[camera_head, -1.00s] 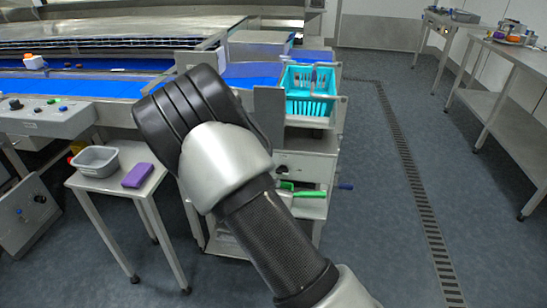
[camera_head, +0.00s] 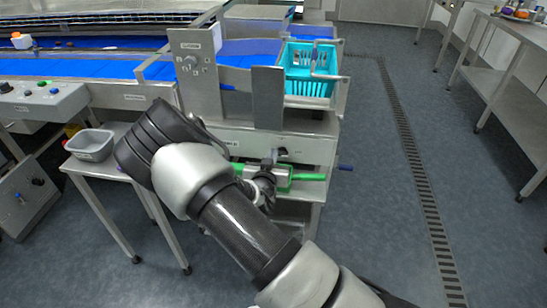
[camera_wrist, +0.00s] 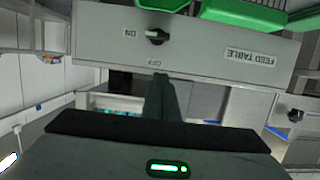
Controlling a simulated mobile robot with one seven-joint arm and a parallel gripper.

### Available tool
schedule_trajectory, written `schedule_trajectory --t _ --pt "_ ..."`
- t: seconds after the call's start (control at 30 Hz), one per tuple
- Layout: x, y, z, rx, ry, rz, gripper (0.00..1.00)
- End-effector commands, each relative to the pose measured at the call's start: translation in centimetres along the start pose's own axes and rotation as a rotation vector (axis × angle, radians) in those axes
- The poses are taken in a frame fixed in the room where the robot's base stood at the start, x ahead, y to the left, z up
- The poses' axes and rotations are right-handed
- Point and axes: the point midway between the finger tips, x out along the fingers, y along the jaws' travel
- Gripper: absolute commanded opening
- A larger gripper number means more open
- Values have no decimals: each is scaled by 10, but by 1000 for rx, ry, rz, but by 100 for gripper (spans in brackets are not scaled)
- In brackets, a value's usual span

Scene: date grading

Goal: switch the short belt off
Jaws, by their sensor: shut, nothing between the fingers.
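A grey panel (camera_wrist: 100,40) labelled FEED TABLE, upside down in the wrist view, carries a black rotary knob (camera_wrist: 157,36) between ON and OFF marks. Its light pointer appears to face the ON mark. The knob also shows small in the head view (camera_head: 282,152), on the front of the steel stand. My gripper (camera_wrist: 163,82) is shut and empty, its fingers close below the OFF mark in the wrist view, apart from the knob. In the head view it is in front of the stand, partly hidden by my wrist. A short blue belt (camera_head: 250,47) runs above the stand.
An upright panel (camera_head: 197,85) with another knob stands left of my gripper. A turquoise basket (camera_head: 308,88) sits on the stand. Green-handled items (camera_head: 308,177) lie below the knob panel. A small table with a grey tub (camera_head: 91,146) is at left.

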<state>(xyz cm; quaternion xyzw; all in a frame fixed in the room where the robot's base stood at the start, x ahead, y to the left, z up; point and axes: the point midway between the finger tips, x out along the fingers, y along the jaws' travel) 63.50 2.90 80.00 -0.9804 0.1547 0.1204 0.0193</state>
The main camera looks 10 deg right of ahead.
Motion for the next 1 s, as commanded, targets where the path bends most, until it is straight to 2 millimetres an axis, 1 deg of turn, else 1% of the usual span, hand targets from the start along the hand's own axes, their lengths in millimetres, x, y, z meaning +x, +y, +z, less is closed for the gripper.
schedule_trajectory --t 0.03,0.2,0.37,0.4,0.43,0.6,0.73,1.0 --pt "11 2 1 1 2 3 0" --pt "49 2 2 0 2 2 0" --pt "81 1 2 -1 1 1 0" --pt "80 1 13 -5 -3 0 0" --pt "81 1 18 -5 -3 1 0" --pt "85 0 34 -2 -1 0 0" --pt "86 1 39 -1 -1 1 0" --pt "86 1 39 0 0 1 0"
